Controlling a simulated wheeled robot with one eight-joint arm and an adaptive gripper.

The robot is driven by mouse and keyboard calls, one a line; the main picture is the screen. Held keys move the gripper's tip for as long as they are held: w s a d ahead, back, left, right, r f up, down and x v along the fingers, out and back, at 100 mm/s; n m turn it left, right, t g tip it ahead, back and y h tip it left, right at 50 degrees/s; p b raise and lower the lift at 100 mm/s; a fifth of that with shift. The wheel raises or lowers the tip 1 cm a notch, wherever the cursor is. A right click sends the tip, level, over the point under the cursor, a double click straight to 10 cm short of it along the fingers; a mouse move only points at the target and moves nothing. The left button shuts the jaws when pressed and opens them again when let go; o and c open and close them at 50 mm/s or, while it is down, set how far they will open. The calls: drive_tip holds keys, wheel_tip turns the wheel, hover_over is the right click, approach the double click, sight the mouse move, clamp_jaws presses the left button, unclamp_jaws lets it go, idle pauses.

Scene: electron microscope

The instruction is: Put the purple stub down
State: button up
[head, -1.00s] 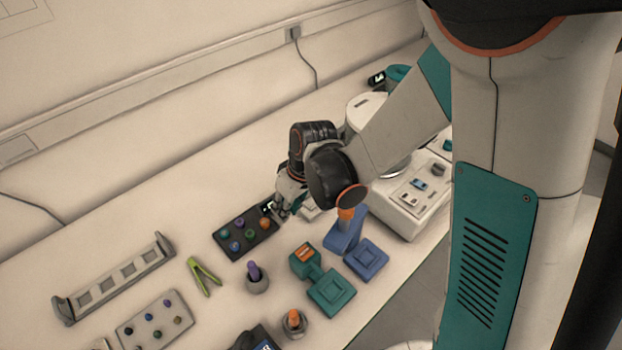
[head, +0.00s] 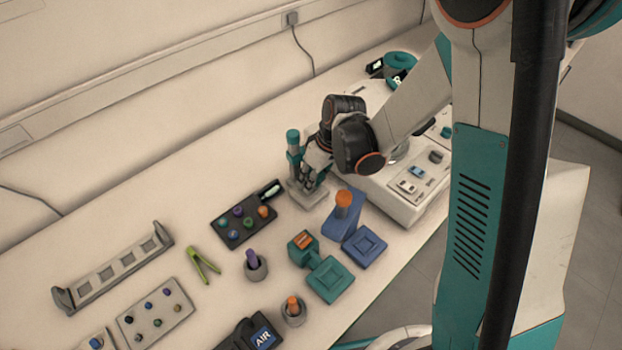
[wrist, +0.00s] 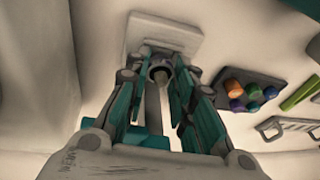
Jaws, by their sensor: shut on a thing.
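My gripper (head: 310,184) is at a small stand with a teal top (head: 293,136) and a pale square base (head: 305,196). In the wrist view my gripper (wrist: 160,80) is shut on a small grey piece (wrist: 161,72) between its fingertips, over the pale base plate (wrist: 160,32). No purple shows on the held piece, and I cannot tell whether it touches the base. A dark tray (head: 220,238) holds several coloured stubs, among them a purple one (head: 238,210). The tray also shows in the wrist view (wrist: 250,80).
A white instrument (head: 405,212) stands right of my gripper. Blue (head: 365,246) and teal (head: 331,280) holders, a cup with a purple-handled tool (head: 256,270), green tweezers (head: 203,267) and a grey rack (head: 115,270) stand nearer. The bench behind the dark tray is clear.

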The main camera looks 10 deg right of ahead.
drive_tip(key=shift+f, duration=0.15)
drive_tip(key=o, duration=1)
drive_tip(key=p+v, duration=0.5)
drive_tip(key=v, duration=0.8)
drive_tip(key=shift+s+d+r+m+t+h, duration=0.5)
drive_tip(key=shift+s+d+r+m+t, duration=0.6)
drive_tip(key=shift+s+r, duration=1.45)
drive_tip(key=shift+s+d+r+m+t+h, duration=0.5)
drive_tip(key=shift+s+d+r+m+t, duration=0.6)
drive_tip(key=shift+s+r, duration=1.5)
drive_tip(key=shift+s+d+r+m+t+h, duration=0.6)
drive_tip(key=shift+s+d+r+m, duration=0.9)
drive_tip(key=shift+s+r, duration=1.05)
